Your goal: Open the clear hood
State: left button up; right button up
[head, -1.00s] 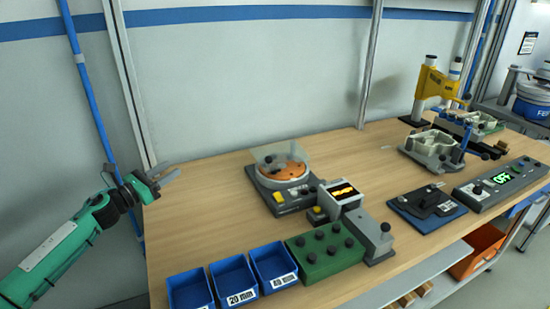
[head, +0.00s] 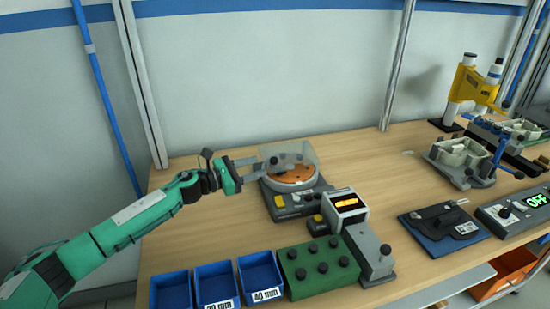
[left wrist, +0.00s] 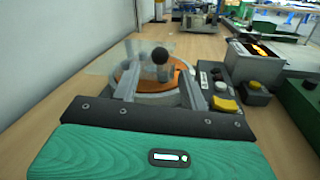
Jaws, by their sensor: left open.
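The clear hood (head: 296,155) is a see-through cover over a round orange plate (head: 290,174) on a dark grey machine base (head: 294,198). A dark round knob (left wrist: 160,56) shows at the hood in the left wrist view. My left gripper (head: 262,168) is open at the left side of the hood, its fingers pointing right towards it. In the left wrist view the two fingers (left wrist: 160,80) are spread, with the knob beyond and between them. I cannot tell whether the fingers touch anything. The hood looks lowered. My right gripper is not in view.
Blue bins (head: 215,282) line the front edge. A yellow press (head: 470,84) stands at the back right. The table behind the machine is clear.

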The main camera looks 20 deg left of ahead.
aim_at(274, 161)
pick_arm(q)
jog(key=p+x, duration=0.1)
jog(key=x, duration=0.6)
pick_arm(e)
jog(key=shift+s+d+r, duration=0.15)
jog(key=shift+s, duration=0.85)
pick_arm(q)
grip_shut()
